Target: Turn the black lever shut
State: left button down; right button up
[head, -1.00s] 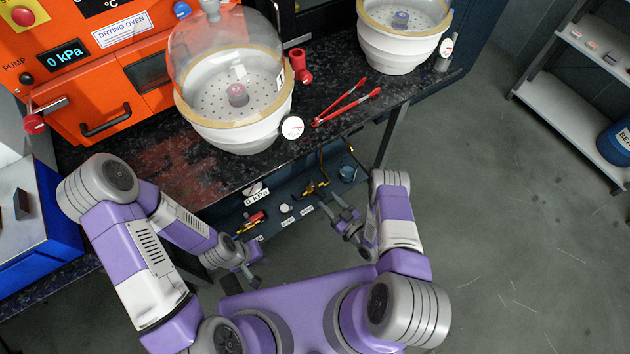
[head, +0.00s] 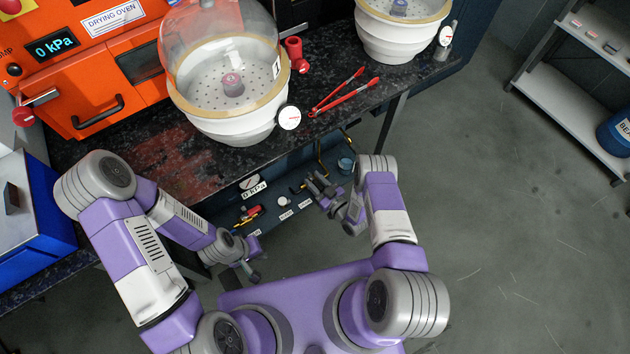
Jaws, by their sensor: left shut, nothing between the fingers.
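A small dark lever-like part (head: 298,189) sits near a brass-yellow pipe on the dark blue panel below the counter; it is small, and I cannot tell which way it is turned. My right gripper (head: 313,181) is just right of this part, its fingers apart and empty, pointing up and left. I cannot tell whether it touches anything. My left gripper (head: 254,264) is shut and empty, lower left of the panel, near its labels. The orange drying oven (head: 90,60) has a black handle (head: 98,116) on its door, far from both grippers.
The black counter (head: 170,165) overhangs the panel. A red-and-yellow fitting (head: 250,214) and a blue-rimmed jar (head: 345,164) are near the grippers. Open floor lies right.

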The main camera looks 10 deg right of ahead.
aim_at(321, 191)
grip_shut()
jog(key=shift+a+m+t+h+p, duration=0.1)
jog(key=shift+m+t+h+p, duration=0.3)
jog(key=shift+m+h, duration=0.6)
jog(key=shift+o, duration=1.3)
grip_release()
jog(key=p+v, duration=0.1)
jog(key=v, duration=0.6)
jog(key=shift+s+p, duration=0.35)
